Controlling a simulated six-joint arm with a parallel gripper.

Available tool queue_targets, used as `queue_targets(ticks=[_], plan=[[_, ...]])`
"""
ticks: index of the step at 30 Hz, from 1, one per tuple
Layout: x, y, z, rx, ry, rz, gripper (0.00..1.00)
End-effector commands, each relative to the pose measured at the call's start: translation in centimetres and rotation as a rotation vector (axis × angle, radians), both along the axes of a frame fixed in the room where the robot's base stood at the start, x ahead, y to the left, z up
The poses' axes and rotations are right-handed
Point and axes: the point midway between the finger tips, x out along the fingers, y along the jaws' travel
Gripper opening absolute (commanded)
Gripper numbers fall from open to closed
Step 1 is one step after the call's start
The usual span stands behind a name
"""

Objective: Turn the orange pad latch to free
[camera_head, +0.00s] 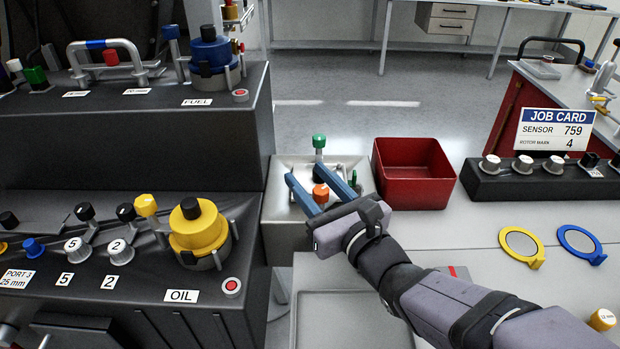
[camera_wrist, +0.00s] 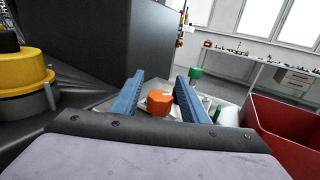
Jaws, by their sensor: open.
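The orange pad latch (camera_head: 321,193) is a small faceted orange knob on a pale box-shaped stand (camera_head: 282,238) in the middle of the head view. It also shows in the wrist view (camera_wrist: 159,102), between the two blue fingers. My gripper (camera_head: 321,178) is open, with one finger on each side of the orange knob. I cannot tell whether either finger touches it. A green-topped post (camera_head: 319,142) stands just behind the knob, and it shows in the wrist view (camera_wrist: 196,73) beyond the right finger. The latch's base is partly hidden by my gripper.
A red open bin (camera_head: 413,172) stands close to the right of my gripper. A dark stepped console with the yellow oil cap (camera_head: 198,228) and blue fuel cap (camera_head: 210,50) rises at the left. The job card (camera_head: 555,130) and yellow ring (camera_head: 521,246) are at the right.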

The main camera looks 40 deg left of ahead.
Motion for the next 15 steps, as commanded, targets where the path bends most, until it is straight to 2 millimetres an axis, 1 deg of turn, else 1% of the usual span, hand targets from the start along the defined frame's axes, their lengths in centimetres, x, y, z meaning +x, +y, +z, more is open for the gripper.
queue_targets(ticks=[15], plan=[[-1.5, -5.5, 0.0, 0.003, -0.002, -0.001, 0.41]])
